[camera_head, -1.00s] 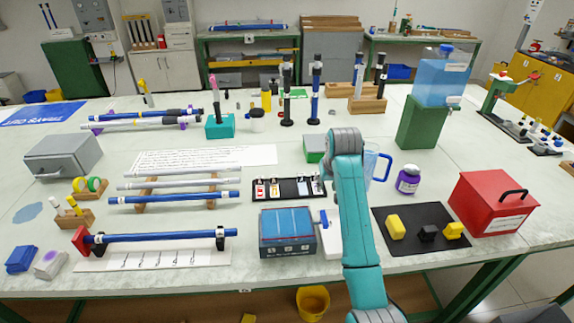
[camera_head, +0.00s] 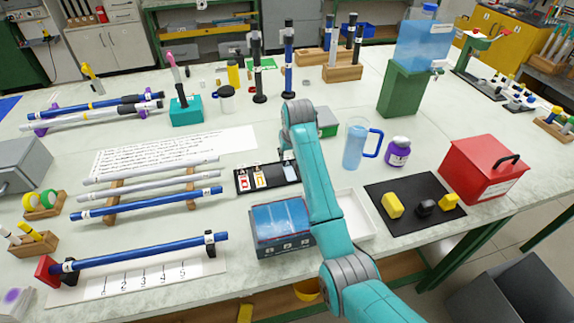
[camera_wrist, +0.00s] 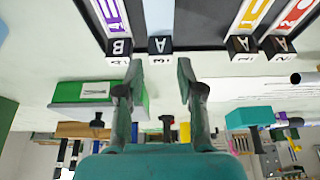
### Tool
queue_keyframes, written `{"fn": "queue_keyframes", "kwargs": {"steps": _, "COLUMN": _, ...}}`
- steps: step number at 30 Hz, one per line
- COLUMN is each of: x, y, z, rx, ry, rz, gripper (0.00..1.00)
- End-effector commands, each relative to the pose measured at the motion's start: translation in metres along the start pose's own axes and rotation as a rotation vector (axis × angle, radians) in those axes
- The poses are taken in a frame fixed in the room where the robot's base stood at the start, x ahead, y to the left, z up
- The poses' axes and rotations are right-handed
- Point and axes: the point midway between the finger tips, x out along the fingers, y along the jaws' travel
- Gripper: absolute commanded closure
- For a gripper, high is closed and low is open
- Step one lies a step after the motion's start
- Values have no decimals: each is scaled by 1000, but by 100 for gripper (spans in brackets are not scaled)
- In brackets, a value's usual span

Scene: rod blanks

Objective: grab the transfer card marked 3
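The card marked 3 (camera_wrist: 158,15) is light blue with a black end block (camera_wrist: 160,46) reading A and 3. It lies in a black tray (camera_wrist: 205,20) between a purple card (camera_wrist: 108,14) marked 4 and a yellow card (camera_wrist: 252,14). The tray (camera_head: 252,189) also shows in the head view, where the blue card (camera_head: 290,173) is at its right part. My gripper (camera_wrist: 157,68) is open and empty in the wrist view. Its fingertips are on either side of the line of card 3, just short of its end block. Contact is not visible. My arm partly hides the tray's right end in the head view.
A green box (camera_head: 327,122) stands behind the tray; a blue-topped box (camera_head: 283,222) is in front. A blue mug (camera_head: 356,146) and a white shallow tray (camera_head: 352,216) are to the right. Rods on stands (camera_head: 150,200) lie to the left. A red card (camera_wrist: 290,20) sits beside the yellow one.

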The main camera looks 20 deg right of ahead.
Motion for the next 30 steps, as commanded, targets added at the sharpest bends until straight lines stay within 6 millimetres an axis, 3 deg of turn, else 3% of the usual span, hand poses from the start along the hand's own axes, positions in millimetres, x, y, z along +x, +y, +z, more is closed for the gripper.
{"fn": "queue_keyframes", "kwargs": {"steps": 12, "x": 47, "y": -2, "z": -2, "rx": 0, "ry": -1, "rz": 0, "gripper": 62}}
{"fn": "queue_keyframes", "kwargs": {"steps": 22, "x": 53, "y": -2, "z": -2, "rx": 0, "ry": 0, "rz": 0, "gripper": 62}}
{"fn": "queue_keyframes", "kwargs": {"steps": 26, "x": 53, "y": -2, "z": -2, "rx": 0, "ry": 0, "rz": 0, "gripper": 92}}
{"fn": "queue_keyframes", "kwargs": {"steps": 30, "x": 53, "y": -2, "z": -2, "rx": 0, "ry": 0, "rz": 0, "gripper": 93}}
